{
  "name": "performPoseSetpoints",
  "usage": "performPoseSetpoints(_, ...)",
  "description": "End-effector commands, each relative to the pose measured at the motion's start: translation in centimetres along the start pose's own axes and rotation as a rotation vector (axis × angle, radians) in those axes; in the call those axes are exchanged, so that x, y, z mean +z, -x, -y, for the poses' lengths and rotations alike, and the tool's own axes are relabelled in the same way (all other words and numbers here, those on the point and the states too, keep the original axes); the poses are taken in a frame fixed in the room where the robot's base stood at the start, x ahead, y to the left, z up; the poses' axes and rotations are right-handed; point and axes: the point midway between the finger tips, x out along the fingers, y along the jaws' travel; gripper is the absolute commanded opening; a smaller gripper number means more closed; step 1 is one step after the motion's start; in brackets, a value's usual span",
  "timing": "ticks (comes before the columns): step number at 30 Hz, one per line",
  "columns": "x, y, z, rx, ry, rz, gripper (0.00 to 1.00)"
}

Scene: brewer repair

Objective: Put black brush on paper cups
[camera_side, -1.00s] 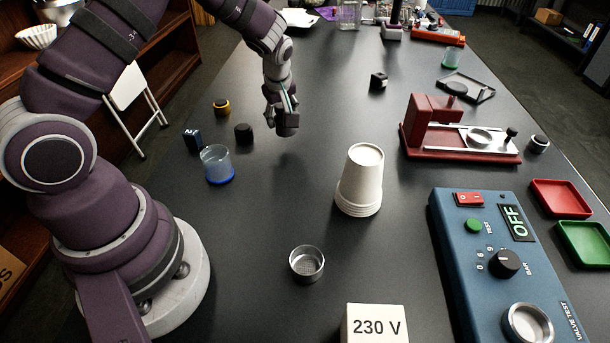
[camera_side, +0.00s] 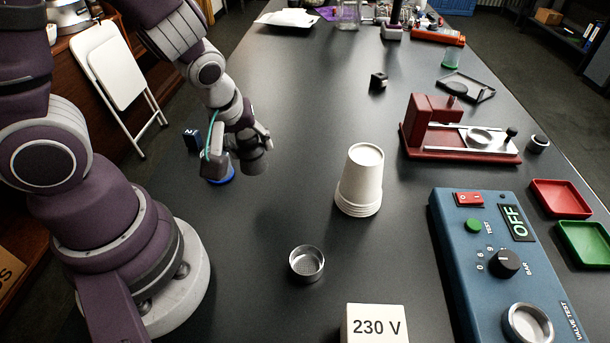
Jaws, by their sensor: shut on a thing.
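The paper cups (camera_side: 361,185) are a white, upside-down stack standing upright in the middle of the table. My gripper (camera_side: 234,157) is left of the cups, apart from them, over the blue-based cup. It is shut on a dark, round thing (camera_side: 254,160) that looks like the black brush, though the fingers hide much of it. Whether this thing is clear of the table is hard to tell.
The blue-based clear cup (camera_side: 222,177) is mostly hidden under my gripper, with a dark blue block (camera_side: 193,139) beside it. A metal basket (camera_side: 306,263), a 230 V box (camera_side: 374,324), a blue valve tester (camera_side: 500,265) and a red stand (camera_side: 455,135) surround the cups.

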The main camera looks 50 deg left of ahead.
Motion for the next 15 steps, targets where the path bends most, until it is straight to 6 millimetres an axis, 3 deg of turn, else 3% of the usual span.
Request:
performPoseSetpoints(3,1.5,3.4,-2.5,0.116,-0.305,0.049,0.07)
performPoseSetpoints(9,4.2,8.8,-4.3,0.292,-0.821,0.129,0.07)
performPoseSetpoints(12,4.9,10.2,-4.4,0.341,-0.967,0.151,0.06)
performPoseSetpoints(15,5.0,10.3,-5.1,0.356,-1.025,0.164,0.06)
